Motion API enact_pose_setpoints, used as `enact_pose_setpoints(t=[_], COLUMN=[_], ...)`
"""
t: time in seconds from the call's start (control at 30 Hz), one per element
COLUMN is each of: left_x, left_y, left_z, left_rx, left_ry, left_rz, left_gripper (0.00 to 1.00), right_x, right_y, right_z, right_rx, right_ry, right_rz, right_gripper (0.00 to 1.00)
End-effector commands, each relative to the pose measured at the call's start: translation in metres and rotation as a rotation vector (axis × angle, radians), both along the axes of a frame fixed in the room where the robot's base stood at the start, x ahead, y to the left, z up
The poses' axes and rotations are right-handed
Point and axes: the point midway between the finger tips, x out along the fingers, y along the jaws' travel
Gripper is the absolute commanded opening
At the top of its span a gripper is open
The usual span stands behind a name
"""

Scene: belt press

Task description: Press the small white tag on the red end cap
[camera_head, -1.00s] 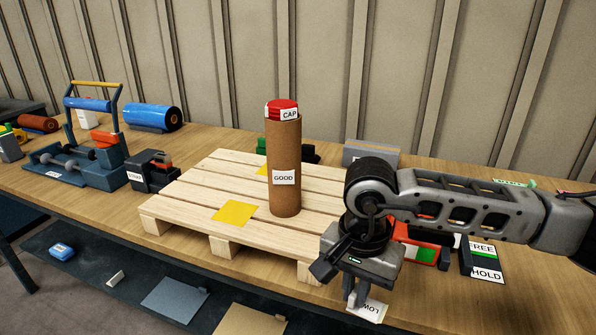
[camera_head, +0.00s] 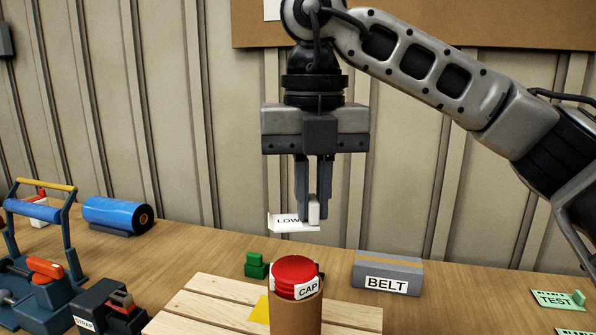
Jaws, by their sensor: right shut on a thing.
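The red end cap (camera_head: 295,273) sits on top of the upright brown cardboard tube (camera_head: 294,317) at the bottom centre. A white label reading CAP (camera_head: 307,288) is on the cap's side. My right gripper (camera_head: 314,208) points straight down above the cap, with a clear gap between them. It is shut on a small white tag reading LOW (camera_head: 288,221), which sticks out to the left of the fingers. A pale block shows at the fingertips. My left gripper is not in view.
The tube stands on a wooden pallet (camera_head: 205,312). A grey BELT block (camera_head: 388,273) and a green block (camera_head: 256,265) stand behind. A green TEST plate (camera_head: 555,300) lies at the right.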

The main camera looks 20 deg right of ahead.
Motion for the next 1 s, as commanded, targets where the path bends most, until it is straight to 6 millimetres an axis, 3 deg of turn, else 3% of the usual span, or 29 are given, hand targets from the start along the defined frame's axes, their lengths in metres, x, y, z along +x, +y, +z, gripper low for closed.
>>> enact_pose_setpoints(t=[0.5, 1.0], left_x=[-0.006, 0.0], left_y=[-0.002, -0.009], left_z=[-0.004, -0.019], left_rx=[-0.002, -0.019], left_ry=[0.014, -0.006], left_rz=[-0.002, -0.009], left_gripper=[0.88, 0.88], right_x=[0.0, 0.0], right_y=[0.001, 0.001], right_z=[0.006, -0.035], right_rx=[0.0, 0.0], right_ry=[0.002, 0.002], right_rz=[-0.049, -0.048], right_gripper=[0.0, 0.0])
